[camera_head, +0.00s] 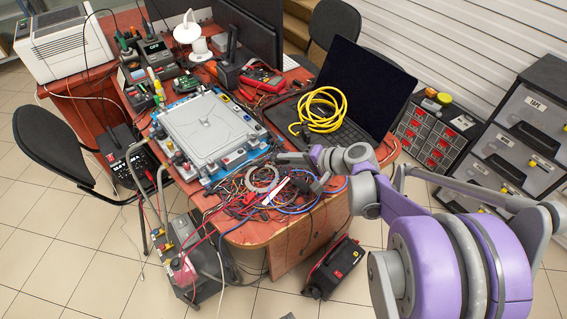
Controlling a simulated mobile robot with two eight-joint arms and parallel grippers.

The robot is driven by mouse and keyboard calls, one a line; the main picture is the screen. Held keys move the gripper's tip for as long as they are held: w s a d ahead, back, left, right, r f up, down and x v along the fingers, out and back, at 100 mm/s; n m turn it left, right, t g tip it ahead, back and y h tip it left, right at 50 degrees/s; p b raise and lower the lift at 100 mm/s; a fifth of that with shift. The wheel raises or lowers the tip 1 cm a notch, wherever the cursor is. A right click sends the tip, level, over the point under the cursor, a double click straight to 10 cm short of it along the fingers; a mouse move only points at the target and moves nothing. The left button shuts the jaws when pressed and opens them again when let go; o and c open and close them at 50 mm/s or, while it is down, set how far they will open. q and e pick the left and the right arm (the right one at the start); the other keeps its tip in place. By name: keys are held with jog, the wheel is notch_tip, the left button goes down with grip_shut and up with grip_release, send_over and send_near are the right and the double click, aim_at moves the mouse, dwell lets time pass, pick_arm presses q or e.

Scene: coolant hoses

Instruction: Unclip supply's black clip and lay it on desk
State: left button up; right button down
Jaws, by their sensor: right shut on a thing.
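My right gripper (300,172) is over the cable tangle at the front of the desk (250,232). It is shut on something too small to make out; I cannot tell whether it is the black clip. A grey plate unit (205,128) in a blue-edged frame lies on the desk, left of the gripper. Pale hoses (160,190) run from its left side down to a grey box (190,262) on the floor. I cannot single out a black clip on the hoses at this size. My left gripper is not in view.
Tangled wires (255,190) cover the desk's front part. A laptop (360,92) with a coiled yellow cable (322,110) on it stands behind the gripper. A red multimeter (262,78) and monitors (255,30) are further back. A drawer unit (432,135) stands right of the desk.

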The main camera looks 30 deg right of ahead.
jog(key=shift+f+b, duration=2.4)
jog(key=shift+f, duration=0.8)
jog(key=c, duration=0.8)
grip_release()
jog(key=shift+o, duration=0.2)
jog(key=shift+r, duration=0.1)
jog(key=p+v, duration=0.2)
jog(key=v, duration=0.8)
jog(key=shift+s+d+r, duration=0.1)
jog(key=shift+s+r, duration=0.15)
jog(key=shift+s, duration=0.05)
